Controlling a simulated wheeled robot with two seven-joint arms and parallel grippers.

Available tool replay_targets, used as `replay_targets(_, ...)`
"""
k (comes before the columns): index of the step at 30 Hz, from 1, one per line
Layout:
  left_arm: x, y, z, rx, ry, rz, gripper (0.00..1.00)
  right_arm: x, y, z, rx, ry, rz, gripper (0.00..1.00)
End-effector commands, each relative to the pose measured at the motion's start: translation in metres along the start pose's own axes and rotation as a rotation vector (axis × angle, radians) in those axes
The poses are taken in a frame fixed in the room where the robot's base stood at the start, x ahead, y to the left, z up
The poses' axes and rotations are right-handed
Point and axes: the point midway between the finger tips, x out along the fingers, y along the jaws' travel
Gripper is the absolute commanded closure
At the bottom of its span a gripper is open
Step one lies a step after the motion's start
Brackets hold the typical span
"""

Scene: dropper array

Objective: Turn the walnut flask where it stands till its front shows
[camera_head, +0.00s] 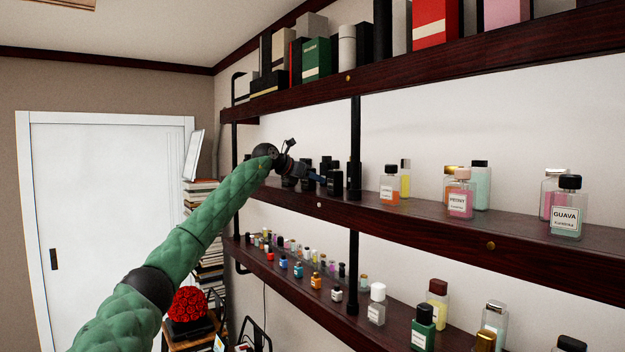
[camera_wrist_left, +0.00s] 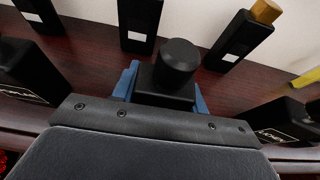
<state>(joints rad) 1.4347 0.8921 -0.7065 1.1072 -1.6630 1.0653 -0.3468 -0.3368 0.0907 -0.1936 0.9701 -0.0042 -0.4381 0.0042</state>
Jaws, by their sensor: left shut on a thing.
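My left gripper (camera_head: 314,178) reaches in among the black flasks on the middle shelf. In the left wrist view its blue fingers (camera_wrist_left: 166,88) are shut on a black flask (camera_wrist_left: 177,62) with a round black cap. The flask stands between the fingers, its lower part hidden by the gripper. No name can be read on it, so I cannot confirm from lettering that it is the walnut flask. My right gripper is not in view.
Other black flasks stand close by: one with a wooden cap (camera_wrist_left: 240,40), one behind (camera_wrist_left: 138,25), and one at the left (camera_wrist_left: 30,72). Clear and coloured flasks, such as the guava flask (camera_head: 566,212), stand to the right. The shelf (camera_head: 420,220) has bare room at its front edge.

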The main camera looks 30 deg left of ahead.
Motion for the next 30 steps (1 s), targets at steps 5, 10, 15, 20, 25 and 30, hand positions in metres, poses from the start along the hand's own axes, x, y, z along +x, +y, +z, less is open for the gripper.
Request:
replay_targets(5,0.000,0.000,0.001,0.000,-0.001,0.000,0.86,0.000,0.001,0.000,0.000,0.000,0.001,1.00)
replay_targets(10,0.000,0.000,0.000,0.000,-0.001,0.000,0.31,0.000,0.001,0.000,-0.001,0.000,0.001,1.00)
replay_targets(15,0.000,0.000,0.000,0.000,0.000,0.000,0.31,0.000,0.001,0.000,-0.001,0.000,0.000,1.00)
replay_targets(20,0.000,0.000,0.000,0.000,0.000,0.000,0.31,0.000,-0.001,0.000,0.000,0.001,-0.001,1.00)
replay_targets(25,-0.004,0.001,-0.002,0.000,-0.001,0.001,0.31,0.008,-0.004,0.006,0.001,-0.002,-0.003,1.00)
replay_targets(30,-0.024,0.001,-0.003,0.001,-0.002,0.002,0.31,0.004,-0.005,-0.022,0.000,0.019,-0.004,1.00)
